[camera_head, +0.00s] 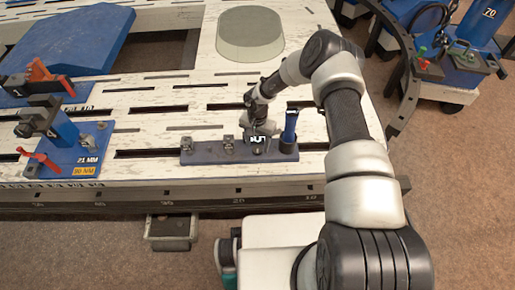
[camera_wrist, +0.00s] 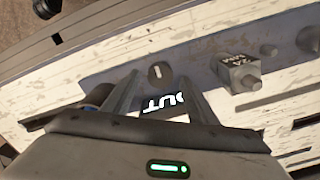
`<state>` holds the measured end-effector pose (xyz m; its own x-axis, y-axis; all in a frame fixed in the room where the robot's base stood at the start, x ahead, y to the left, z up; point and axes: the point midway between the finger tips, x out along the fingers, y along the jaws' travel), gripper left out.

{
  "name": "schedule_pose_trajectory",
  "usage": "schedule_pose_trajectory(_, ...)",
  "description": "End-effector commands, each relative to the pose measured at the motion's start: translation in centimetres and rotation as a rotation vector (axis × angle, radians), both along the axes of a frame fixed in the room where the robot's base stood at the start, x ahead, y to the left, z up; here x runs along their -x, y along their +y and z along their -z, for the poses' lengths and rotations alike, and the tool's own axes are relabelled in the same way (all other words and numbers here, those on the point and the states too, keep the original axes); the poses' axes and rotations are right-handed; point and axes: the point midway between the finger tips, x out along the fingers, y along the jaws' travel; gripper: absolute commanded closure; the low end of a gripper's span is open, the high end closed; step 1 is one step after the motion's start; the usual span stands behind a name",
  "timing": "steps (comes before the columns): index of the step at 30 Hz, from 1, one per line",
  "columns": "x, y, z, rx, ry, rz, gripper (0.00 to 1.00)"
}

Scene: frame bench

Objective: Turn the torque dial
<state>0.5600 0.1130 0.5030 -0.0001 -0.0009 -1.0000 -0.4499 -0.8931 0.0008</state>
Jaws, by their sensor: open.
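A small round dark knob with a white pointer line, seemingly the torque dial (camera_wrist: 158,71), sits on a blue-grey panel bar in the wrist view. The panel bar (camera_head: 208,154) lies near the front edge of the white bench in the head view. My gripper (camera_head: 258,136) is above the right part of this bar. In the wrist view my gripper's two fingers (camera_wrist: 157,84) are apart, with the knob showing between their tips. I cannot tell whether they touch it. My gripper largely hides the knob in the head view.
A blue upright post (camera_head: 289,125) stands at the bar's right end, close to my gripper. Blue clamp fixtures (camera_head: 65,145) stand at left. A grey-green rounded pad (camera_head: 250,33) lies behind.

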Motion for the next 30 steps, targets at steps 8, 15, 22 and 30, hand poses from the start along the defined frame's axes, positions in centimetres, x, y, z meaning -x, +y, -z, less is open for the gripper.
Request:
schedule_pose_trajectory(8, -0.1, 0.0, 2.1, 0.000, -0.001, -0.001, 0.47)
schedule_pose_trajectory(15, 0.0, 0.0, 2.1, 0.000, -0.001, 0.000, 0.47)
schedule_pose_trajectory(22, 0.0, 0.0, 2.1, 0.000, -0.001, 0.000, 0.84)
schedule_pose_trajectory(30, 0.0, 0.0, 2.1, -0.001, 0.000, 0.020, 0.89)
